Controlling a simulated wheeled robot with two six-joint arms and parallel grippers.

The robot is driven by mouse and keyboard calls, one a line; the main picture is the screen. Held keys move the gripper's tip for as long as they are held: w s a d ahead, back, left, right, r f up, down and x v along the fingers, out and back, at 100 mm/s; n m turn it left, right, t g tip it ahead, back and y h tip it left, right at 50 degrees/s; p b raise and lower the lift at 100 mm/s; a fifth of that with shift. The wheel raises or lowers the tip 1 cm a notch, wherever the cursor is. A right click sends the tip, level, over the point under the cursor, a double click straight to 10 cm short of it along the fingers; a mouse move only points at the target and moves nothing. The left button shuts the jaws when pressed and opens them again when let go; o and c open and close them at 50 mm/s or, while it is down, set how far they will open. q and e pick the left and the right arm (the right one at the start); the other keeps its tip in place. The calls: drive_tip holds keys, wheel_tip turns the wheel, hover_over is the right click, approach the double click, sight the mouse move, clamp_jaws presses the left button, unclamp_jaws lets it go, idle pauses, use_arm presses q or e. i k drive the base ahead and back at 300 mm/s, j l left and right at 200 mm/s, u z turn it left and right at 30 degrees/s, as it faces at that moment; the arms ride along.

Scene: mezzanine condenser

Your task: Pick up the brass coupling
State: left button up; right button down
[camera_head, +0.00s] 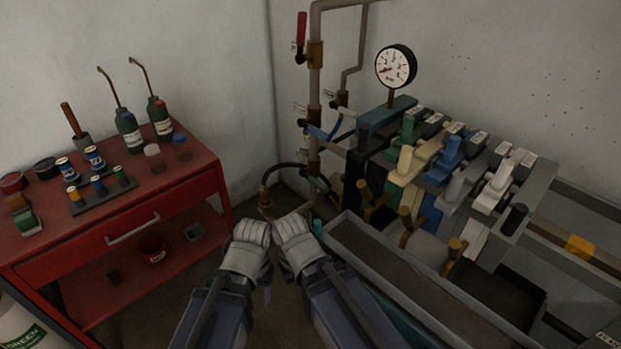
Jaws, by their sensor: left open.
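A brass-coloured fitting (265,200), which looks like the brass coupling, hangs at the left end of a black hose (288,166) in the corner by the pipes. My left gripper (254,228) is open just below the fitting, seen from behind, and appears empty. My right gripper (289,228) is close beside it on the right, and its finger gap is hidden. I cannot tell whether either gripper touches the fitting.
A red tool cart (110,238) with bottles and small jars stands at left. A vertical pipe (315,90) with a red-handled valve (301,36) rises behind. At right are a gauge (396,66), a lever bank (450,155), brass-coloured fittings (408,222) and a long trough (400,275).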

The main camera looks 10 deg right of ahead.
sight(263, 191)
drive_tip(key=i+j+z, duration=0.1)
drive_tip(key=z, duration=0.3)
drive_tip(key=i+j+z, duration=0.15)
drive_tip(key=z, duration=0.2)
drive_tip(key=i+j+z, duration=0.1)
drive_tip(key=z, duration=0.3)
drive_tip(key=j, duration=0.1)
